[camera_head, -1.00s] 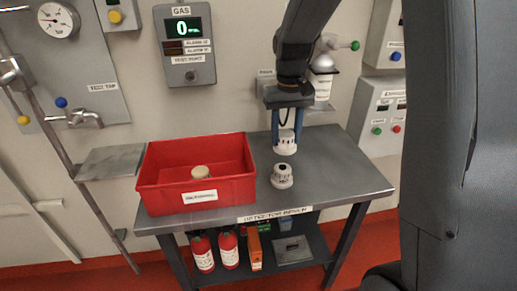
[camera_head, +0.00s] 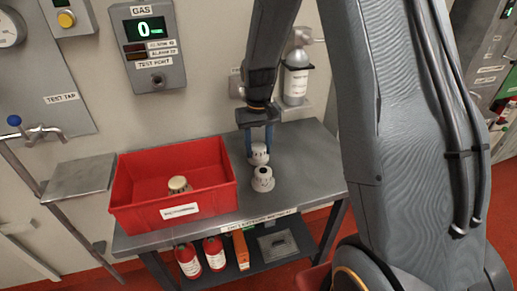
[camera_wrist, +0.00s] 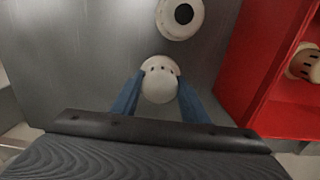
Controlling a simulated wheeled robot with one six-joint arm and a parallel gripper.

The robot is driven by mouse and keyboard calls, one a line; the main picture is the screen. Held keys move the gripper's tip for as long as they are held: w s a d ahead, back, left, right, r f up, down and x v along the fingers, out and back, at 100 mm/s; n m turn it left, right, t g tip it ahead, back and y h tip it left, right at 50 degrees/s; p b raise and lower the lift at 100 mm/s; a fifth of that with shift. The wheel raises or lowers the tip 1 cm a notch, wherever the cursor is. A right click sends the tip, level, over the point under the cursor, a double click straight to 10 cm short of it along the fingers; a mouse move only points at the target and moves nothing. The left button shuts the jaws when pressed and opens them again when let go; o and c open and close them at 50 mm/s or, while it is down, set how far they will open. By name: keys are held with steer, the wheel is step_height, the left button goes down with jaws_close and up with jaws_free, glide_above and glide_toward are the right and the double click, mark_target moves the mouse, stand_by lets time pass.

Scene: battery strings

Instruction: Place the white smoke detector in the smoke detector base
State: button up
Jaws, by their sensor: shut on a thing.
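My gripper (camera_head: 261,150) is shut on the white smoke detector (camera_head: 259,158), with a blue finger on each side of it. The smoke detector also shows between the fingers in the wrist view (camera_wrist: 160,84). The smoke detector base (camera_head: 263,181), a round white piece with a dark round centre, stands on the grey table. It also shows at the top of the wrist view (camera_wrist: 167,28), apart from the detector. In the head view the detector appears just behind the base; its exact height over the table is hard to tell.
A red bin (camera_head: 130,205) stands on the table (camera_head: 310,170) to the left, with a cream round piece (camera_head: 179,184) inside. It also shows at the right of the wrist view (camera_wrist: 255,75). A bottle (camera_head: 296,80) is mounted on the wall behind. The table right of the base is clear.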

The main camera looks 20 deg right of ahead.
steer(key=shift+f, duration=0.65)
steer(key=shift+f, duration=0.15)
steer(key=o, duration=1.1)
